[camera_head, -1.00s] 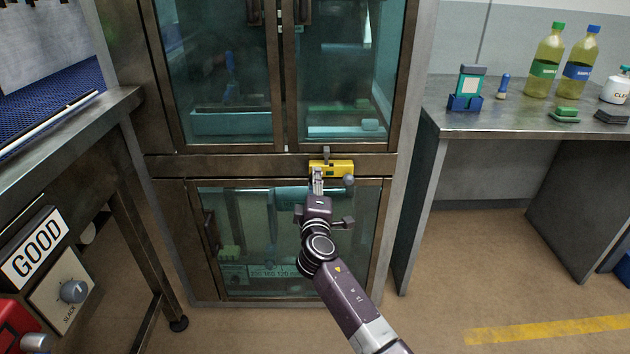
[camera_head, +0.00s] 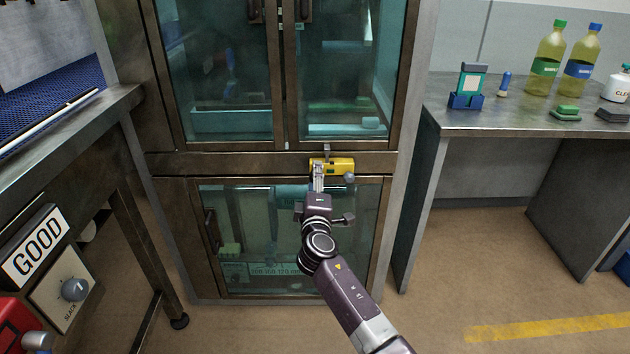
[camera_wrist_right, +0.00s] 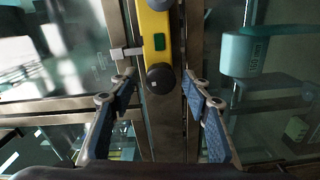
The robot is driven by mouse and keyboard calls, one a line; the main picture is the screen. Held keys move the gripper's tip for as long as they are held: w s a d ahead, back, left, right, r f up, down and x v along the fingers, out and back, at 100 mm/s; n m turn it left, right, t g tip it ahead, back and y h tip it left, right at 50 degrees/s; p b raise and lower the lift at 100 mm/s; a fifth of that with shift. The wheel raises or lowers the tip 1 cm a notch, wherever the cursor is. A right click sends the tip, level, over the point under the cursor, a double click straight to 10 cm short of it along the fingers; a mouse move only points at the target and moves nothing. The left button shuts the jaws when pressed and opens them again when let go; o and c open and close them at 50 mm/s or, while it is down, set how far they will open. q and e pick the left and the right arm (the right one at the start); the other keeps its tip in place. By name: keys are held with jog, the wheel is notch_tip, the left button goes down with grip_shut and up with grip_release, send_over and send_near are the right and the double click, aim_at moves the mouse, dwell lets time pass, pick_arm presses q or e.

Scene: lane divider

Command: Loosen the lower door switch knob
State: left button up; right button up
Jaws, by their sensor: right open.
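The yellow door switch (camera_head: 338,164) is mounted on the cabinet's cross rail, between the upper and lower doors. Its round grey knob (camera_head: 349,178) is at the lower right of the box. In the right wrist view, the yellow switch (camera_wrist_right: 156,30) has a green window, and the dark knob (camera_wrist_right: 160,78) is at its near end. My right gripper (camera_head: 318,171) is in front of the switch and hides part of it. In the wrist view, its open fingers (camera_wrist_right: 159,88) are spread on either side of the knob, with visible gaps. My left gripper is not in view.
The glass lower door (camera_head: 245,235) is closed below the rail. A metal bench (camera_head: 465,118) with bottles stands at right. A workbench (camera_head: 70,130) with a "GOOD" sign (camera_head: 34,245) is at left. The floor between is clear.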

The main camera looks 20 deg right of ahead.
jog(key=shift+s, duration=0.1)
jog(key=v, duration=1.1)
jog(key=shift+s, duration=0.35)
jog(key=shift+a, duration=0.15)
